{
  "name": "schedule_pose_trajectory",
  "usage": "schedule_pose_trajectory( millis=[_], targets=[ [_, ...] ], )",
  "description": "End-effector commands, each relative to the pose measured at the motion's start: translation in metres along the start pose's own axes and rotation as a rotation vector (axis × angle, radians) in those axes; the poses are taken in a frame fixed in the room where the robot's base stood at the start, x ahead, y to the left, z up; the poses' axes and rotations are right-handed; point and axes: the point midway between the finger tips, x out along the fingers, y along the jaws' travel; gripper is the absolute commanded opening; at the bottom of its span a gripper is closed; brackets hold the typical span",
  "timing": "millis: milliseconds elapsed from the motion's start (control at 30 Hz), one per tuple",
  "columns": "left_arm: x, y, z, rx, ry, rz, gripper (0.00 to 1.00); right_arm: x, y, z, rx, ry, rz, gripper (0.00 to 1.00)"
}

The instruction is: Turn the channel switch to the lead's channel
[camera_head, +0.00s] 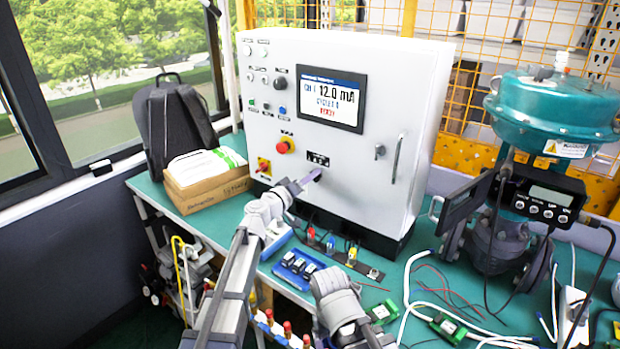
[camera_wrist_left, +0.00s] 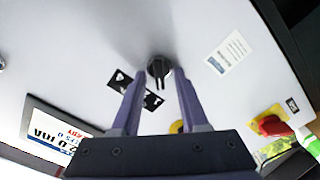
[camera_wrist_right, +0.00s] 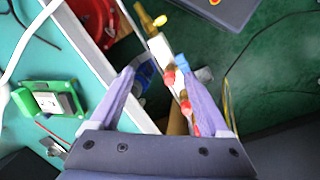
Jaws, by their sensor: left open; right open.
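The channel switch, a black round knob (camera_wrist_left: 159,68), sits on the cabinet's white front in the left wrist view. My left gripper (camera_wrist_left: 160,80) is open, with its fingertips to either side of and just short of the knob in the picture; I cannot tell any contact. In the head view my left gripper (camera_head: 305,183) is at the panel below the black marked plate (camera_head: 317,159) and hides the knob. The display (camera_head: 331,98) reads CH 1 and 12.0 mA. Coloured terminals (camera_head: 330,244) stand at the cabinet's foot. My right gripper (camera_wrist_right: 160,78) is open and empty.
A blue tray (camera_head: 297,269) with small parts and green modules (camera_head: 446,326) lie on the bench. The teal valve actuator (camera_head: 553,105) stands at the right. A carton (camera_head: 207,190) and a backpack (camera_head: 175,125) are at the left. Loose wires cross the bench's right half.

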Motion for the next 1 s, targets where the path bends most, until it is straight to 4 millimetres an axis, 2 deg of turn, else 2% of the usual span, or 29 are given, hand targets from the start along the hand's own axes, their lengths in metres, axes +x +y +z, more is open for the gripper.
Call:
schedule_pose_trajectory(
  millis=[267,633,1000],
  targets=[
    [0.0023,0.0002,0.0002,0.0,0.0,0.0,0.43,0.0,0.0,0.0,0.0,0.0,0.0,0.8],
    [0.0021,0.0001,0.0001,0.0,0.0,-0.001,0.01,0.0,0.0,0.0,0.0,0.0,0.0,0.8],
    [0.002,0.0001,0.0,0.009,0.001,-0.001,0.0,0.0,0.0,0.0,0.0,0.0,0.0,0.8]
  ],
)
